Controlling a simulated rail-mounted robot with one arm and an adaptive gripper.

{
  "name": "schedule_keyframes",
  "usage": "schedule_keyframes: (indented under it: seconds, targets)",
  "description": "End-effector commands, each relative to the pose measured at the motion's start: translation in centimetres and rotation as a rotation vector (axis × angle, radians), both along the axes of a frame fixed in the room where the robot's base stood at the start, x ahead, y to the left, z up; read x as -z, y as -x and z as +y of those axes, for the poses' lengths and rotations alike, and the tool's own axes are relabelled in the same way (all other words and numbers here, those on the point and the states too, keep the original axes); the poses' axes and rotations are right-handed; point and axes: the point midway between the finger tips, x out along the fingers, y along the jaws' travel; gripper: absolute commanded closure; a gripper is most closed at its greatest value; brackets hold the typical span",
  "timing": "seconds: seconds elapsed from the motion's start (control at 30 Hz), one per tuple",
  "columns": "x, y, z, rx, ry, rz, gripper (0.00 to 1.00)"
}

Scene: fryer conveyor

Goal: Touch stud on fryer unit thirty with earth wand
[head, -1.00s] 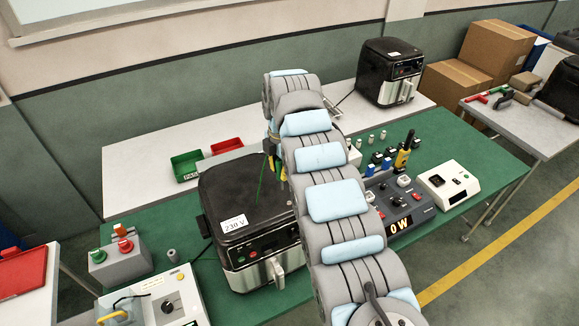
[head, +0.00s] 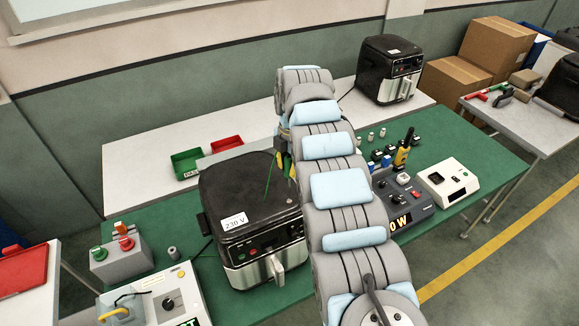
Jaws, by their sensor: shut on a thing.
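A black and silver fryer (head: 235,190) with a "230 V" label stands on the green mat. A second, similar fryer (head: 372,80) stands on the white surface at the back. No unit number is readable on either, and I cannot make out a stud. My gripper (head: 283,136) shows only in part behind my arm, above the near fryer's back right side. It is shut on the earth wand (head: 285,163), of which a yellow-green part shows beside my arm. A thin green lead (head: 269,176) hangs there over the fryer's lid. The wand's tip is hidden.
A grey tester (head: 402,199) with a lit display and a white meter (head: 447,183) stand right of my arm. A yellow-black tool (head: 404,152) stands behind them. Green (head: 187,163) and red (head: 227,144) trays lie at the back. A plug box (head: 122,262) stands front left.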

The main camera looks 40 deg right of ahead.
Motion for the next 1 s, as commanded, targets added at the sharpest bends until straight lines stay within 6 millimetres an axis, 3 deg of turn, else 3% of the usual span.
schedule_keyframes:
  seconds: [1.0]
  targets:
    - [6.0,0.0,0.0,0.001,-0.001,0.0,1.0]
